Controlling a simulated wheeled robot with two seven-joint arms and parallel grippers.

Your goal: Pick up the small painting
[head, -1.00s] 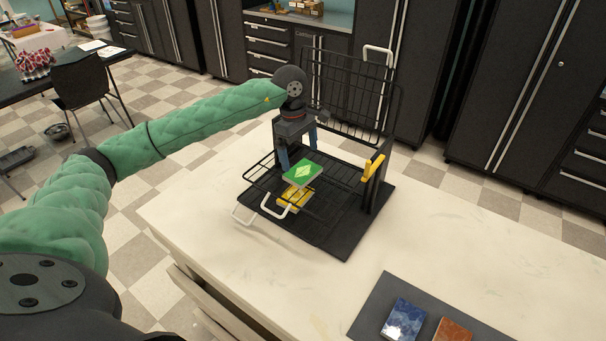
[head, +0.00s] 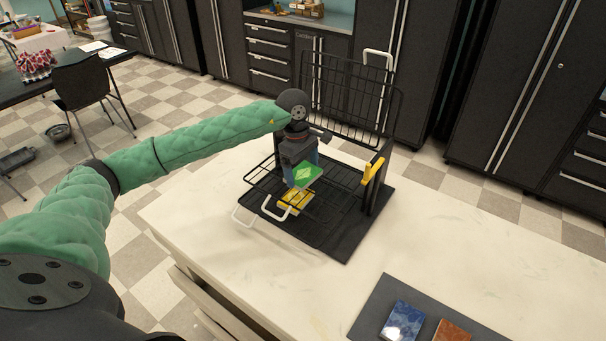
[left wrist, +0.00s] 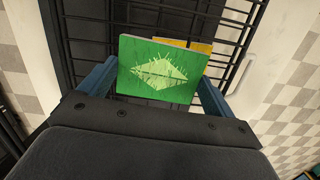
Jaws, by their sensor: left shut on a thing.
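The small painting (head: 307,175) is a green panel with a pale diamond shape on it. It also shows in the left wrist view (left wrist: 160,85), between the two blue fingers. My left gripper (head: 303,172) is shut on the green painting and holds it tilted over the black wire rack (head: 338,215). A yellow piece (head: 296,199) lies just below the painting at the rack; it is partly hidden behind the green panel in the wrist view. My right gripper is in neither view.
The rack has a tall wire back panel (head: 350,95), white handles and a yellow clip (head: 373,170) on its right post. A dark mat (head: 375,325) with a blue panel (head: 402,320) and a brown one (head: 452,331) lies at the front right. The white tabletop (head: 440,235) between is clear.

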